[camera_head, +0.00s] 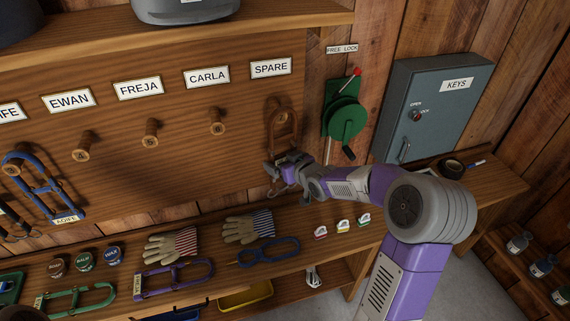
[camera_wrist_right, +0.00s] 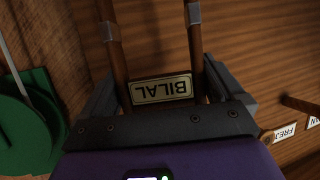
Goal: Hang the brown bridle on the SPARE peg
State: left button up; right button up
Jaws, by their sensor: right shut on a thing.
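The brown bridle (camera_head: 295,120) is upright against the peg board, below the SPARE label (camera_head: 271,68). The SPARE peg (camera_head: 283,118) shows inside its upper loop; I cannot tell whether the loop rests on it. My right gripper (camera_head: 287,168) is shut on the bridle's lower end. In the right wrist view the bridle's two straps (camera_wrist_right: 113,45) run up from between the fingers (camera_wrist_right: 165,88), with a BILAL name plate (camera_wrist_right: 161,88) upside down between them. My left gripper is not in view.
Empty pegs under CARLA (camera_head: 217,128), FREJA (camera_head: 151,131) and EWAN (camera_head: 83,147) are to the left. A blue bridle (camera_head: 40,187) hangs further left. A green crank reel (camera_head: 345,118) and KEYS cabinet (camera_head: 435,105) are right. Gloves (camera_head: 248,228) and bridles lie on the bench below.

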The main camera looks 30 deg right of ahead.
jog(key=shift+w+d+f+p, duration=0.1)
jog(key=shift+w+d+f, duration=0.1)
jog(key=shift+w, duration=0.75)
jog(key=shift+w+d+f+p, duration=0.1)
jog(key=shift+w+d+f, duration=0.1)
jog(key=shift+w, duration=0.7)
jog(key=shift+w+d+f+p, duration=0.1)
jog(key=shift+w+d+f, duration=0.1)
jog(key=shift+w, duration=0.75)
jog(key=shift+r, duration=0.1)
